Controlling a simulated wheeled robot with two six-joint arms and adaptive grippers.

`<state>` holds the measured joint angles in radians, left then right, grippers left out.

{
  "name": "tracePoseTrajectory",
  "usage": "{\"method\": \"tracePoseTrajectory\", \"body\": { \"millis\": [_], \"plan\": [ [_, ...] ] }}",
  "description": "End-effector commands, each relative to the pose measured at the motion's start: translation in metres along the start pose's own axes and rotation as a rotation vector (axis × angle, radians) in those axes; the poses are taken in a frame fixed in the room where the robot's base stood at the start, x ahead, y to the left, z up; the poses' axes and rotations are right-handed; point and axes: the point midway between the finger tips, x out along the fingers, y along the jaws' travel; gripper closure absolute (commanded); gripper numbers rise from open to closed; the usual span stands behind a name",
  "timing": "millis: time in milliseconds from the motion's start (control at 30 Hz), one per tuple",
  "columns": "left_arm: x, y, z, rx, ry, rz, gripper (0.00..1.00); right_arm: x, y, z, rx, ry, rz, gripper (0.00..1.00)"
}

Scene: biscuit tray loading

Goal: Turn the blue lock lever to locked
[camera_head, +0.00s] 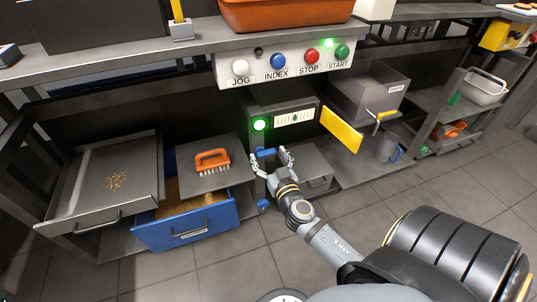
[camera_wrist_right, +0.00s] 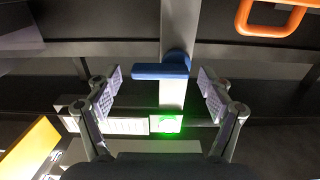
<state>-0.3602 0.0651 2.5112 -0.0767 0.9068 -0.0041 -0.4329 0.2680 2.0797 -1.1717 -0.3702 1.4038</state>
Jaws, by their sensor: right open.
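The blue lock lever (camera_head: 265,152) sits on a grey post below the green-lit box. In the right wrist view the blue lever (camera_wrist_right: 160,71) lies crosswise, with a round blue hub at one end. My right gripper (camera_head: 271,158) is open around the lever's place in the head view. In the right wrist view its two fingers (camera_wrist_right: 160,82) stand apart on either side of the lever, with gaps to both. I cannot tell how far beyond the fingertips the lever lies. My left gripper is not in view.
A green lamp (camera_head: 260,125) glows beside a white scale (camera_head: 294,116) above the lever. A yellow flap (camera_head: 341,130) juts out to the right. A blue drawer (camera_head: 187,231) stands open at left, below an orange brush (camera_head: 212,160). A second blue knob (camera_head: 263,204) sits lower down.

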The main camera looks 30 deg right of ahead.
Motion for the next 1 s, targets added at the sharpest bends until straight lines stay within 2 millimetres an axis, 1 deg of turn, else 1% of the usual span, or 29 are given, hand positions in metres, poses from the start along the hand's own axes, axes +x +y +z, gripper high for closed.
{"method": "tracePoseTrajectory", "body": {
  "millis": [233, 267, 600, 667, 867, 1000],
  "plan": [
    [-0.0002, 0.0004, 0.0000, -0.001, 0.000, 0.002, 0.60, 0.0016, 0.0000, 0.0004, 0.000, 0.000, 0.000, 0.19],
    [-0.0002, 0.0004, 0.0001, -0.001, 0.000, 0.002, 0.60, 0.0016, 0.0000, 0.0003, 0.000, 0.000, 0.000, 0.20],
    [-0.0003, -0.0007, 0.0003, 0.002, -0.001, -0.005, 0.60, 0.0013, 0.0000, 0.0002, 0.000, 0.000, 0.000, 0.66],
    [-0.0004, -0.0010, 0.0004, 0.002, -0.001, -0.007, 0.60, 0.0013, -0.0001, 0.0002, 0.000, 0.000, 0.000, 0.73],
    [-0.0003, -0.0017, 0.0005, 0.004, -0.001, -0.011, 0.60, 0.0012, -0.0001, -0.0002, -0.013, 0.000, -0.001, 0.73],
    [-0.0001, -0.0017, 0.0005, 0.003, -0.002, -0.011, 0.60, 0.0012, -0.0004, -0.0011, -0.059, 0.000, -0.001, 0.73]
  ]
}}
